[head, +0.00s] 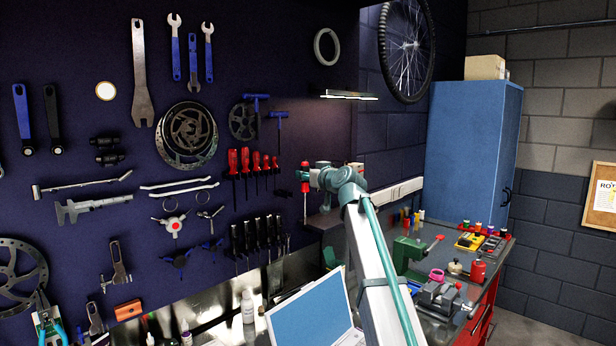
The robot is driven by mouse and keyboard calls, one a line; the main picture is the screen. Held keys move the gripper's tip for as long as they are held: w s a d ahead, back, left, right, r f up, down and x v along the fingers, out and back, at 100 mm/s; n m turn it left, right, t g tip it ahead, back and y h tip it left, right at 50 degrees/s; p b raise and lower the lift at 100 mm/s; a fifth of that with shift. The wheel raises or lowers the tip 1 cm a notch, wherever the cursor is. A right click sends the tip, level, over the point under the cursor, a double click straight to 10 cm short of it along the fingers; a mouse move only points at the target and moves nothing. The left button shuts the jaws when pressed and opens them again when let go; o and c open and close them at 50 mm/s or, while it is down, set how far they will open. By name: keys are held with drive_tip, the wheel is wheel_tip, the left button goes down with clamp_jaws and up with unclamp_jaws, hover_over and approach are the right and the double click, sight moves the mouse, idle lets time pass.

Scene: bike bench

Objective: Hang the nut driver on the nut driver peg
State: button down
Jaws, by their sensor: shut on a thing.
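A red-handled driver (305,185), which looks like the nut driver, is upright with its thin shaft pointing down, in front of the dark tool wall. My gripper (312,178) is small in the head view, at the left end of my wrist, and is shut on the driver's handle. The fingertips are too small to make out. I cannot tell whether the driver touches the wall or a peg. No separate nut driver peg can be made out; the driver and my wrist may hide it.
Several red-handled screwdrivers (256,162) hang just left of my gripper, with black-handled drivers (258,235) below them. A lit lamp bar (347,95) juts out above. A blue cabinet (470,145) is at right.

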drive_tip(key=w+a+f+p, duration=0.1)
drive_tip(key=w+a, duration=0.5)
drive_tip(key=a, duration=0.1)
drive_tip(key=shift+w+f, duration=0.15)
drive_tip(key=shift+f, duration=0.25)
idle(0.8)
idle(0.8)
drive_tip(key=c, duration=1)
unclamp_jaws()
drive_tip(key=shift+o, duration=1.4)
drive_tip(key=shift+w+d, duration=0.1)
drive_tip(key=shift+f, duration=0.1)
